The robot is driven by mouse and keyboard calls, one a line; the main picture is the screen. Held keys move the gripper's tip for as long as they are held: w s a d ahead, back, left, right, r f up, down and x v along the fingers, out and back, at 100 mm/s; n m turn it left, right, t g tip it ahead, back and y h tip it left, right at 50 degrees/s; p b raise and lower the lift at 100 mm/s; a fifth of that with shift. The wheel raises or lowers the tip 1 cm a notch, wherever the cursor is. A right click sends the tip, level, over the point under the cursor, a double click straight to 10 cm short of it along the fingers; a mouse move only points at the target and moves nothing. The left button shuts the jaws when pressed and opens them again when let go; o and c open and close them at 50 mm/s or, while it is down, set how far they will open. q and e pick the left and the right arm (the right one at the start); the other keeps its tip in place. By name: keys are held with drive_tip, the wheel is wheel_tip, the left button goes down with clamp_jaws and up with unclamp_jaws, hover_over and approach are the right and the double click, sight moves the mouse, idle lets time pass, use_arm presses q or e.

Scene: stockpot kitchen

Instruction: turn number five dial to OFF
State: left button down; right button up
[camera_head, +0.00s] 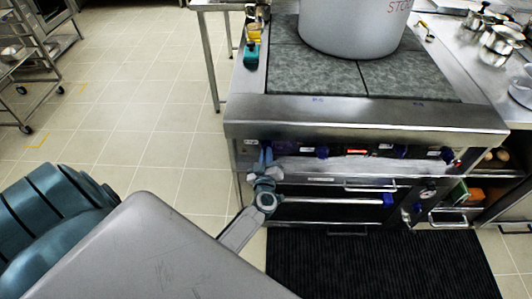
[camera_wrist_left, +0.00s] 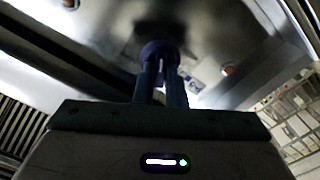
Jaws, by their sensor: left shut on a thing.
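The stove's front panel has several blue dials in a row, one of them a blue dial (camera_head: 322,152) left of the middle. My left gripper (camera_head: 265,157) is at the left end of this row, its fingers pointing at the panel. In the left wrist view a dark blue-purple dial (camera_wrist_left: 158,48) sits at the tips of my left gripper (camera_wrist_left: 161,72), which is shut on it. The fingers cover part of this dial, and I cannot read its number or setting. My right gripper is in neither view.
A large grey stockpot (camera_head: 357,22) stands on the stove top (camera_head: 310,75). Oven doors with handles (camera_head: 330,200) lie below the panel. A black ribbed mat (camera_head: 375,265) covers the floor in front. Tiled floor (camera_head: 150,90) is open to the left.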

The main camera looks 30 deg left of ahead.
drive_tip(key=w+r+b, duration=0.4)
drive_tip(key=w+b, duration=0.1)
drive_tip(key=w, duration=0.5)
use_arm(q)
drive_tip(key=shift+f+n+b, duration=0.1)
drive_tip(key=shift+n+b, duration=2.2)
drive_tip(key=shift+n, duration=12.7)
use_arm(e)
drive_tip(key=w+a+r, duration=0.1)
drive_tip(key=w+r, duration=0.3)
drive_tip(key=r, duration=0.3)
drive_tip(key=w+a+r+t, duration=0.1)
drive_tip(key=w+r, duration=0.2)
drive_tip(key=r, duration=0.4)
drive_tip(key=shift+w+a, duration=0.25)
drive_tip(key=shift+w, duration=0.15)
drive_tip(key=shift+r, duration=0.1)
use_arm(q)
drive_tip(key=c, duration=1.5)
unclamp_jaws()
